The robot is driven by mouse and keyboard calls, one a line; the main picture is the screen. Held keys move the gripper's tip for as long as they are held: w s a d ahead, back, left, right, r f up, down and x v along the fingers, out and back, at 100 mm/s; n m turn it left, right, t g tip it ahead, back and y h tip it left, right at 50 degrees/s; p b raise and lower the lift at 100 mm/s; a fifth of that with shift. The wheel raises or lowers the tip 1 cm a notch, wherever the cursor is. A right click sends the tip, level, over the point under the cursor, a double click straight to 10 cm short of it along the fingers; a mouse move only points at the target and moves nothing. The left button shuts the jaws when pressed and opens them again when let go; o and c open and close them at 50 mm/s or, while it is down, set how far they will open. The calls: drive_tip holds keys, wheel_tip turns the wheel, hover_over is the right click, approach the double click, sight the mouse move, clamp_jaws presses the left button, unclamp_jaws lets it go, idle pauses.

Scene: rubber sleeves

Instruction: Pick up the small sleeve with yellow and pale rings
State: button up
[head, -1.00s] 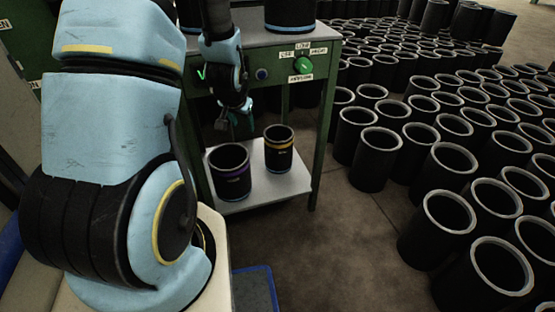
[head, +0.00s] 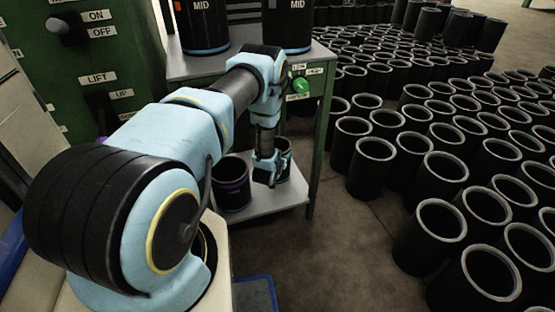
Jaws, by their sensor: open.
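The small black sleeve (head: 285,168) stands on the low shelf of the green stand. Its front is mostly hidden behind my gripper, so its yellow and pale rings are hard to make out. My gripper (head: 268,179) hangs pointing down in front of or over the left part of that sleeve. It is open; I cannot tell whether it touches the sleeve. A second black sleeve with a purple band (head: 232,184) stands upright just to the left on the same shelf, partly hidden by my arm.
The pale low shelf (head: 262,207) is bare at its front. Larger sleeves marked MID (head: 203,22) stand on the tabletop above. A green cabinet with switches (head: 85,60) is at left. Many black sleeves (head: 368,155) crowd the floor at right.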

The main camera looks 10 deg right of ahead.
sight(288, 150)
drive_tip(key=shift+f+b+x, duration=0.2)
drive_tip(key=shift+b+x, duration=0.75)
drive_tip(key=shift+x, duration=4.5)
drive_tip(key=shift+s, duration=0.1)
drive_tip(key=shift+c, duration=0.3)
clamp_jaws()
drive_tip(key=shift+r, duration=0.1)
